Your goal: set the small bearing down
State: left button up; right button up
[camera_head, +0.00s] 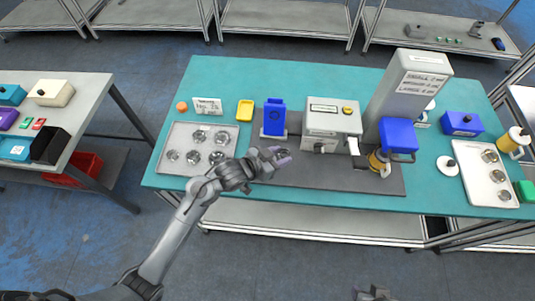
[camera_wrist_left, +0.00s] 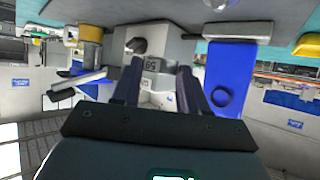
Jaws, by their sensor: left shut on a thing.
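My left gripper (camera_head: 278,158) is over the dark grey mat (camera_head: 340,180), in front of the blue scanner stand (camera_head: 274,118) and left of the white machine (camera_head: 332,122). It is shut on the small bearing (camera_head: 284,154), of which only a small silvery part shows between the fingertips. In the left wrist view, the two dark fingers (camera_wrist_left: 160,85) point at the grey machine with a display (camera_wrist_left: 150,66); the bearing cannot be made out there. My right gripper (camera_head: 375,293) shows only partly at the bottom edge; its jaws are unclear.
A tray (camera_head: 165,167) with several bearings lies at the left of the teal table (camera_head: 215,75). Another tray (camera_head: 475,195) with bearings is at the right. A tall grey column (camera_head: 400,95) and a blue-topped device (camera_head: 398,134) stand right of the machine. The mat's front strip is clear.

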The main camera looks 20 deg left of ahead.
pick_arm(q)
jog(key=shift+s+d+r, duration=1.05)
jog(key=shift+s+d, duration=0.6)
jog(key=shift+d, duration=1.25)
jog(key=s+a+r+n+t+y, duration=0.1)
jog(key=s+a+r+n+y, duration=0.2)
jog(key=a, duration=0.4)
jog(key=s+a+r+n+y, duration=0.1)
jog(key=a+r+n+y, duration=0.25)
jog(key=a, duration=0.35)
notch_tip(320, 180, up, 12)
jog(key=s+r+p, duration=0.1)
jog(key=s+p, duration=0.1)
jog(key=p, duration=1.9)
jog(key=w+d+f+m+h+b, duration=0.3)
jog(key=d+f+b, duration=0.4)
jog(key=b, duration=0.3)
jog(key=w+d+f+m+g+h+b, duration=0.1)
jog(key=w+d+f+m+h+b, duration=0.2)
jog(key=f+b, duration=0.7)
jog(key=w+d+b, duration=0.1)
jog(key=w+d, duration=0.1)
jog(key=d, duration=0.2)
jog(key=shift+d+f, duration=0.3)
